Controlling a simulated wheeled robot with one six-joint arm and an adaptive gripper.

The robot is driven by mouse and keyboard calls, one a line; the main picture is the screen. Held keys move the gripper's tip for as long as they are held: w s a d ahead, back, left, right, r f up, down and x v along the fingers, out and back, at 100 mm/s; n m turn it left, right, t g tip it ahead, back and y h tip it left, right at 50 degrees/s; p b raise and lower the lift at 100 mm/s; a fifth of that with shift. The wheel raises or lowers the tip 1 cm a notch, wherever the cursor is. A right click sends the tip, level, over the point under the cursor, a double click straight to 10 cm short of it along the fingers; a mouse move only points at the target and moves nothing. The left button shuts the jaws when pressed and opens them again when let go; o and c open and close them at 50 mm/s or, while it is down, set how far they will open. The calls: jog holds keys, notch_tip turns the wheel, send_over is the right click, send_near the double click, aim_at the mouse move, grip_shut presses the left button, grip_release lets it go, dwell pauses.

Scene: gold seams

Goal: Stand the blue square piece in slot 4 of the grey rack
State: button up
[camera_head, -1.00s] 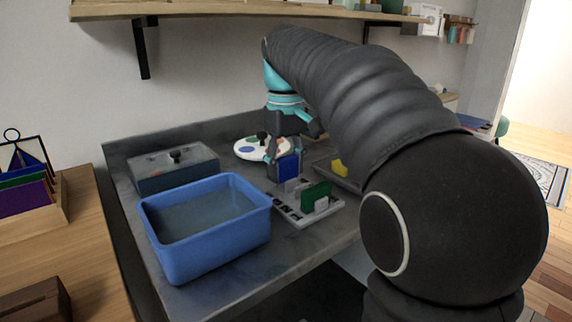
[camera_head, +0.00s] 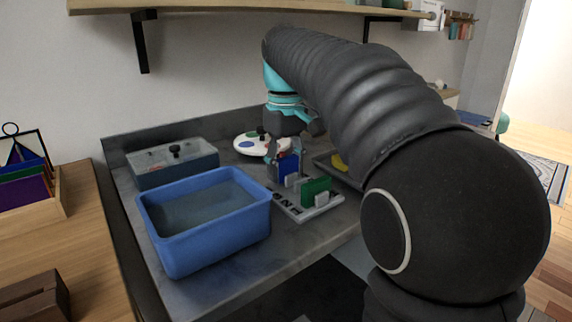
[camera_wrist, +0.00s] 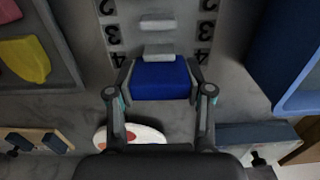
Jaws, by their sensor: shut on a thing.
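The blue square piece (camera_wrist: 160,80) is held upright between the two fingers of my gripper (camera_wrist: 160,90). In the head view the blue piece (camera_head: 288,166) shows at the back end of the grey rack (camera_head: 335,204), partly behind a grey upright plate and the fingers. In the wrist view the rack (camera_wrist: 136,38) carries printed numbers on both sides, and the piece is beside the pair of 4 marks. Its lower edge is hidden, so I cannot tell whether it sits in the slot. A green piece (camera_head: 316,192) stands near the front of the rack.
A blue bin (camera_head: 205,225) stands left of the rack, with a lidded grey box (camera_head: 173,163) behind it. A white palette (camera_head: 250,146) with coloured spots lies behind my gripper. A tray (camera_wrist: 40,82) with yellow and pink pieces is on the rack's other side.

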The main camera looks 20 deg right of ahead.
jog(key=shift+f, duration=0.35)
dwell(0.4)
jog(key=o, duration=1.3)
jog(key=shift+r+p, duration=1.1)
jog(key=shift+r, duration=2.4)
